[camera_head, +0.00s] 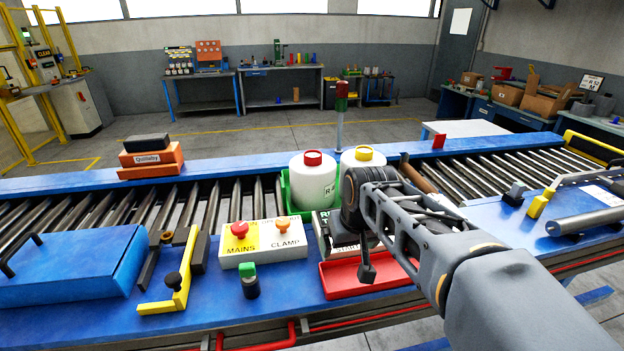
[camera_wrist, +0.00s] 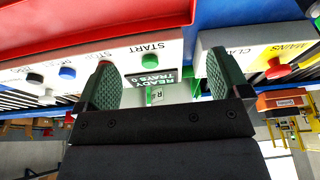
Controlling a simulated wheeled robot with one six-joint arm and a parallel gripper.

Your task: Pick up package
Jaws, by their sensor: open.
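Two white bobbins stand upright in a green tray (camera_head: 285,190) on the roller conveyor. One has a red cap (camera_head: 313,158) and a printed label; the other has a yellow cap (camera_head: 364,153) and is partly hidden by my arm. My gripper (camera_wrist: 158,78) is open, with its two green-padded fingers apart and nothing held. In the wrist view a small part of a white labelled thing (camera_wrist: 156,95) shows beyond the fingers, mostly hidden by the gripper body.
A white panel with MAINS and CLAMP buttons (camera_head: 263,245) and a red tray (camera_head: 345,281) sit in front of the bobbins. An orange box (camera_head: 150,160) sits behind. Rollers left of the bobbins are clear.

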